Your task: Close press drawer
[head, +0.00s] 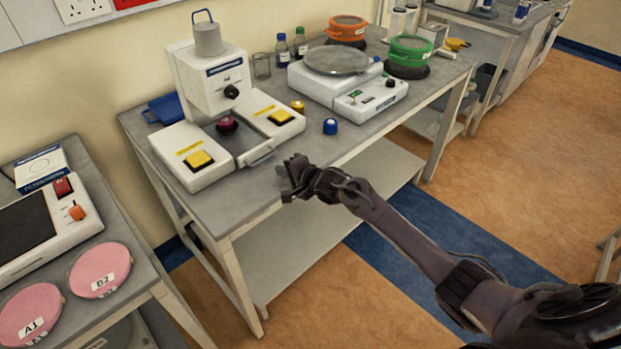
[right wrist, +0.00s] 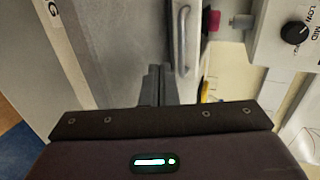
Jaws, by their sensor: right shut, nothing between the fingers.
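The tablet press (head: 212,88) is a white machine on the middle bench, with a yellow button on each side of its base. Its drawer (head: 239,143) lies between the two buttons, with a grey handle (head: 262,157) at the front. A dark red knob-like part (head: 227,124) sits behind the drawer. My right gripper (head: 287,176) is at the bench's front edge, just in front and to the right of the handle, apart from it. In the right wrist view its fingers (right wrist: 158,84) are together and empty, beside the handle (right wrist: 183,40). My left gripper is out of view.
A balance (head: 347,85) stands to the right, with a blue-capped piece (head: 330,126) in front of it. Orange (head: 347,28) and green (head: 410,48) sieves are behind. A left bench holds pink discs (head: 99,270). The bench in front of the press is mostly clear.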

